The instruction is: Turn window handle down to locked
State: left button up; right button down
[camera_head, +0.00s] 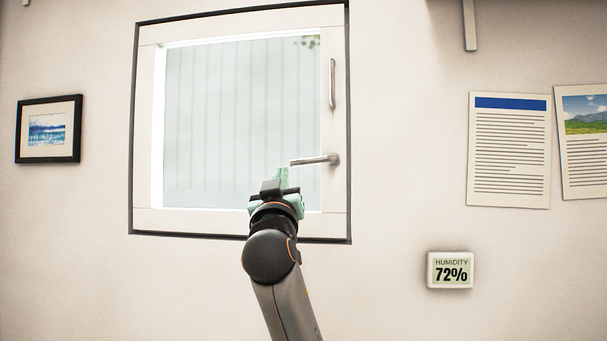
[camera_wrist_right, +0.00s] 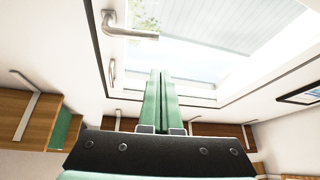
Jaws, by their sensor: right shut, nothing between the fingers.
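The window (camera_head: 240,120) has a white frame with a dark outer edge and is closed in the wall. Its silver lever handle (camera_head: 316,160) sits on the right side of the frame and points left, about horizontal. The handle also shows at the top of the right wrist view (camera_wrist_right: 128,30). My right gripper (camera_head: 281,178) is in front of the lower part of the window, at the left of the handle's free end. Its green fingers (camera_wrist_right: 158,88) are shut and empty. I cannot tell whether they touch the handle. My left gripper is not in view.
A fixed vertical grab bar (camera_head: 332,83) is on the window frame above the handle. A framed print (camera_head: 48,129) hangs at left. Two paper sheets (camera_head: 508,150) and a humidity display (camera_head: 450,269) are on the wall at right. The wall between window and sheets is clear.

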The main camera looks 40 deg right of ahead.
jog(key=shift+m+g+h, duration=0.4)
jog(key=shift+m+h, duration=0.4)
jog(key=shift+m, duration=0.1)
jog(key=s+r, duration=0.1)
jog(key=s+d+r, duration=0.1)
jog(key=r, duration=0.1)
jog(key=shift+s+d+r, duration=0.15)
jog(key=shift+s+d, duration=0.05)
notch_tip(320, 180, up, 6)
jog(key=f+p, duration=0.1)
jog(key=p, duration=0.3)
send_over(313, 162)
jog(key=a, duration=0.4)
jog(key=shift+w+d+f, duration=0.1)
jog(key=shift+d+f, duration=0.1)
jog(key=shift+f, duration=0.45)
jog(key=shift+w+d+f, duration=0.1)
jog(key=shift+d+f, duration=0.1)
jog(key=shift+f, duration=0.45)
jog(key=shift+d+f, duration=0.2)
jog(key=shift+f, duration=0.45)
